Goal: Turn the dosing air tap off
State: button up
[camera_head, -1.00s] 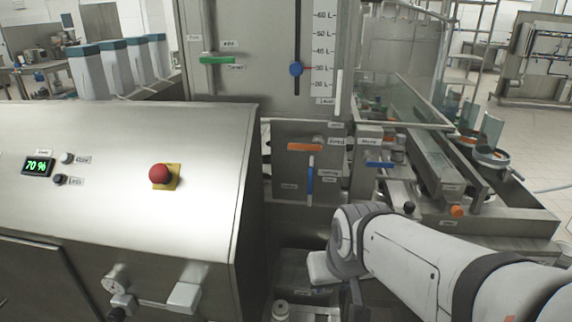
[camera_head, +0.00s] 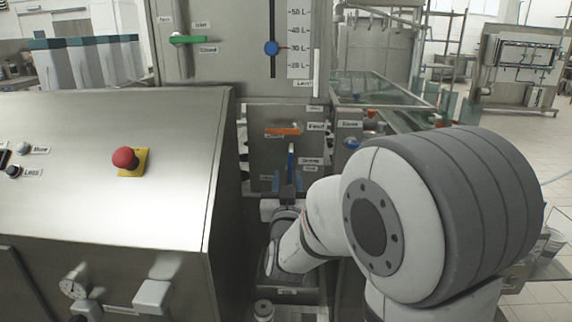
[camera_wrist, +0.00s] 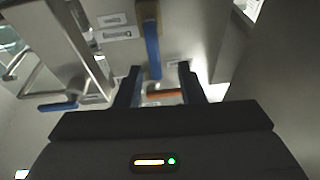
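The dosing air tap is a blue lever (camera_head: 290,160) on the lower steel panel, beside small labels. It stands roughly upright in the head view. In the wrist view the blue lever (camera_wrist: 152,50) hangs from its mount beside a "Dosing" label, and its free end reaches toward the gap between my fingertips. My gripper (camera_wrist: 160,75) is open, with one dark finger on each side of that gap. I cannot tell whether either finger touches the lever. In the head view my gripper (camera_head: 287,190) is just below the lever and partly hides its lower part.
An orange lever (camera_head: 283,131) sits just above the dosing lever and also shows in the wrist view (camera_wrist: 165,93). Another blue lever (camera_wrist: 57,105) is at left there. The steel cabinet with a red emergency button (camera_head: 125,158) stands close to the left of my arm.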

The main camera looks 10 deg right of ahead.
aim_at(290, 162)
jog(key=shift+s+d+m+t+h, duration=0.15)
jog(key=shift+m+t+h, duration=0.2)
jog(key=shift+h, duration=0.35)
jog(key=shift+r, duration=0.25)
jog(key=p+x, duration=0.1)
jog(key=x, duration=0.6)
jog(key=shift+w+d+r, duration=0.15)
jog(key=shift+w+r, duration=0.05)
jog(key=shift+w, duration=0.05)
jog(key=shift+c, duration=0.3)
grip_shut()
